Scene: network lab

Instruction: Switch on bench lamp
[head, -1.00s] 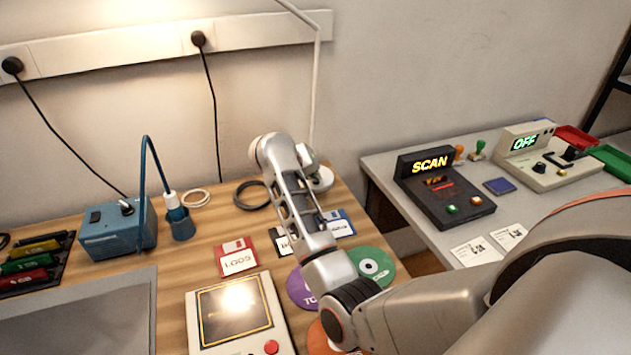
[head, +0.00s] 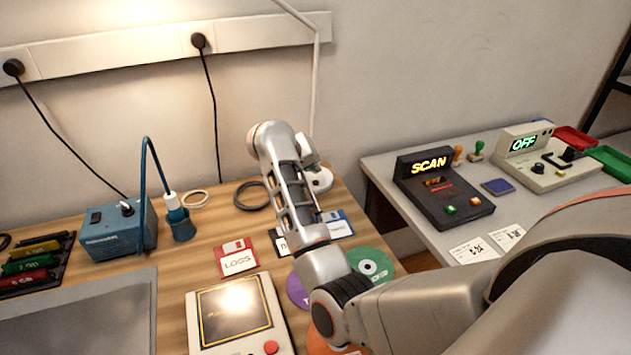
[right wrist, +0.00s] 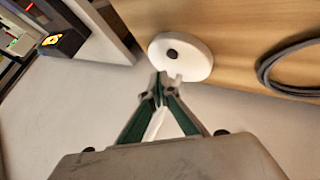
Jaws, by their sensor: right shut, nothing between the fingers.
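The bench lamp has a round white base (head: 321,181) at the table's back right edge and a thin pole (head: 315,90) rising out of the top of the head view. Its head is out of view. In the right wrist view the lamp base (right wrist: 190,67) shows a dark round button (right wrist: 172,54). My right gripper (right wrist: 165,80) is shut and empty, its tips overlapping the base's near edge in the picture, just short of the button. I cannot tell whether they touch. In the head view my wrist mostly hides this gripper. My left gripper is not in view.
A black cable coil (head: 250,195) lies left of the lamp base. A blue box (head: 115,232), floppy disks (head: 237,258) and discs (head: 370,266) share the wooden table. A grey table (head: 400,180) with a SCAN device (head: 445,190) stands right. Bright light falls on the upper-left wall.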

